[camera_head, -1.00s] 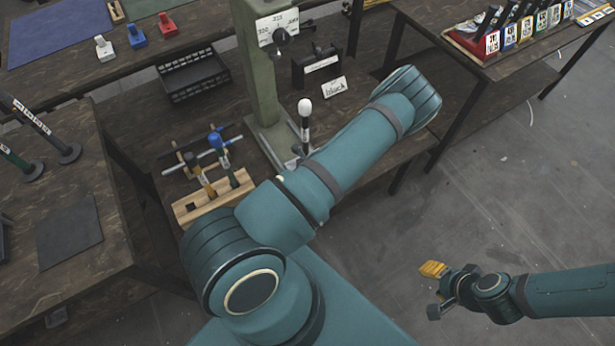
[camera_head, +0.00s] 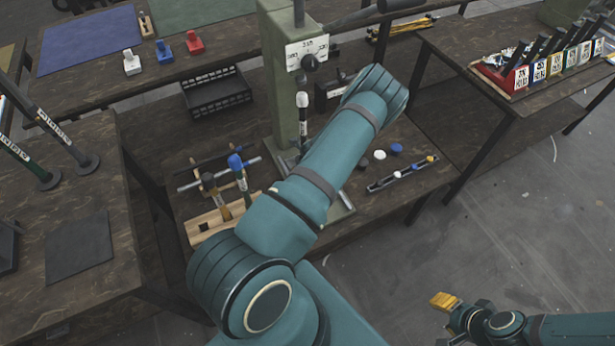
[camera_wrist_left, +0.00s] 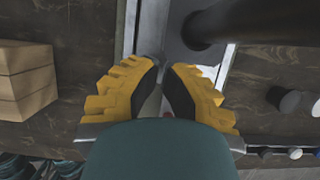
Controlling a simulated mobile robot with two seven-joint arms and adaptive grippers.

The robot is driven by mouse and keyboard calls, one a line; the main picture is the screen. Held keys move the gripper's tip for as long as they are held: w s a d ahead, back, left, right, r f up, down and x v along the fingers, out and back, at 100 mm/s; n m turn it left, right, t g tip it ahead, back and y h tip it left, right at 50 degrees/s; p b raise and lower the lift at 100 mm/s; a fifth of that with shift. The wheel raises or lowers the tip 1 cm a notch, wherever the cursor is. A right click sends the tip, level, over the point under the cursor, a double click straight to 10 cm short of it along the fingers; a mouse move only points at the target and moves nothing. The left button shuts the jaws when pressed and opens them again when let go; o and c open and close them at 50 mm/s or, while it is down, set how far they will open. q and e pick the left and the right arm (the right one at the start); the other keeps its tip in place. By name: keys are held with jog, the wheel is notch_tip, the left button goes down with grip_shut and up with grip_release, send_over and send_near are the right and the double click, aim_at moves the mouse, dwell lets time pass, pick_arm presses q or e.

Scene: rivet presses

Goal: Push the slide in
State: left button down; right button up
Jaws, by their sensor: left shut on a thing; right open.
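The green rivet press (camera_head: 284,90) stands on the middle bench, with a numbered dial plate on its column. Its metal base (camera_head: 342,205) shows beside my left forearm, which hides much of it. In the left wrist view a grey slide channel (camera_wrist_left: 178,60) runs between bright rails under a dark round post. My left gripper (camera_wrist_left: 165,95) is over this channel, its yellow fingers close together on a part mostly hidden by the wrist; a small red spot shows there. I cannot tell how far the slide sits in. My right gripper (camera_head: 447,303) is open and empty, away from the benches.
A wooden holder (camera_head: 205,226) with blue- and dark-topped tools stands left of the press. A black crate (camera_head: 217,92) is behind it. Small caps and a narrow strip (camera_head: 402,174) lie to the right. Open floor is at the lower right.

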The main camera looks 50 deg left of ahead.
pick_arm(q)
jog(key=shift+w+a, duration=0.3)
jog(key=shift+a, duration=0.6)
pick_arm(e)
jog(key=shift+w+a+f, duration=0.1)
jog(key=shift+w+a, duration=0.05)
jog(key=shift+a, duration=0.3)
pick_arm(q)
jog(key=shift+r, duration=0.15)
